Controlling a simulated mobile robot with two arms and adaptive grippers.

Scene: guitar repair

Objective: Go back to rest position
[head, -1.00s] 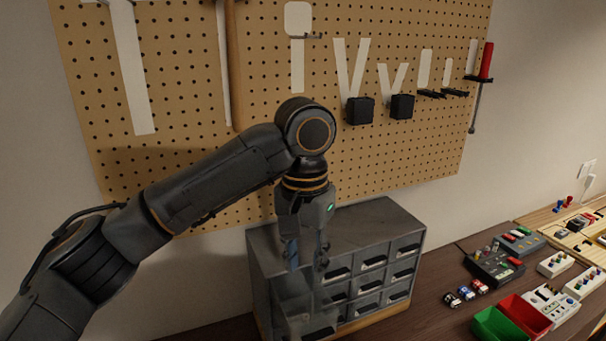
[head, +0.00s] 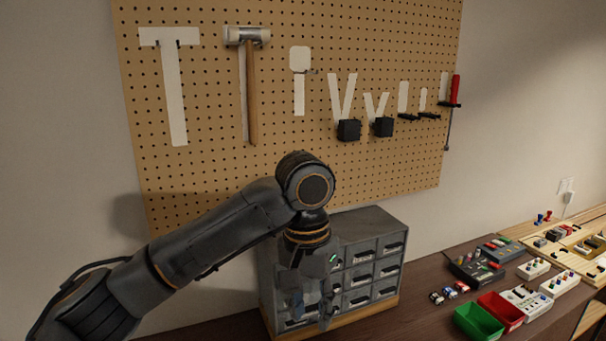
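My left arm comes in from the lower left, and its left gripper (head: 312,308) points down in front of the grey drawer cabinet (head: 372,222). The fingers are dark and partly blurred against the drawers, and I see nothing held in them. How far apart the fingertips are is hard to make out. The gripper hides the cabinet's left drawers. My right gripper is out of the picture.
A pegboard (head: 215,90) on the wall holds a mallet (head: 251,90) and a red-handled screwdriver (head: 454,100). On the dark bench (head: 425,315) stand a green bin (head: 478,322), a red bin (head: 502,310) and several pedals. The bench between cabinet and bins is clear.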

